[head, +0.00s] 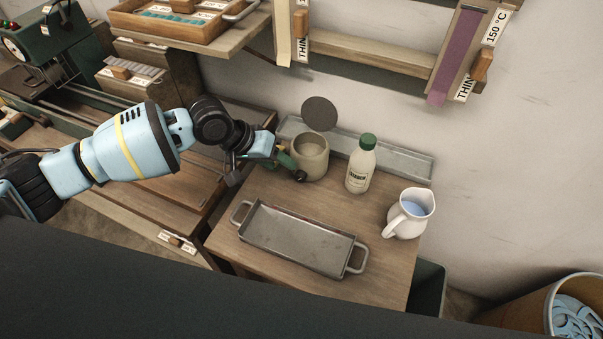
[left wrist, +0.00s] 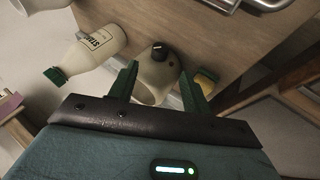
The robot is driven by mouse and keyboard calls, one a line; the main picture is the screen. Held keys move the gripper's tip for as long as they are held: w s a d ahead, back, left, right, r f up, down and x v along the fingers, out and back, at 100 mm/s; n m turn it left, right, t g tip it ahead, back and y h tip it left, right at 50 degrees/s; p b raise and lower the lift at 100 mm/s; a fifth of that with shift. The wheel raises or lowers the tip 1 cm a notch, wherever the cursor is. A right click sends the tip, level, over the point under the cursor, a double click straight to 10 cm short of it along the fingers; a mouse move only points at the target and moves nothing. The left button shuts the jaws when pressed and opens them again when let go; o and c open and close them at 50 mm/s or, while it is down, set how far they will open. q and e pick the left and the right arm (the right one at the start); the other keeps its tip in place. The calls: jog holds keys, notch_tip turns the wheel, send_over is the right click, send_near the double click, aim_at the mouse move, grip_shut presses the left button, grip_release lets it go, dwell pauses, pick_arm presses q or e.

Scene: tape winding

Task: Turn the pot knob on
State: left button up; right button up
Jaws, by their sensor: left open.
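The pot (head: 312,162) is a small cream vessel at the back of the wooden table, with a round grey disc (head: 319,114) standing above it. A black pot knob (head: 300,176) sits low on its front; it shows more clearly in the left wrist view (left wrist: 159,52), with a pale mark on it. My left gripper (head: 287,158) is beside the pot, on its left in the head view. In the left wrist view, the left gripper (left wrist: 158,70) is open, its green fingers apart with the pot and knob seen between them. I cannot tell if a finger touches. My right gripper is not in view.
A white starch bottle (head: 358,172) with a green cap stands right of the pot. A white jug (head: 409,214) is near the right edge. A metal tray (head: 300,240) lies in front. A yellow-and-green block (left wrist: 206,80) lies by the pot.

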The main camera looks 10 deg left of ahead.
aim_at(296, 175)
pick_arm(q)
jog(key=x, duration=0.8)
jog(key=shift+a+b, duration=0.1)
jog(key=shift+b, duration=0.3)
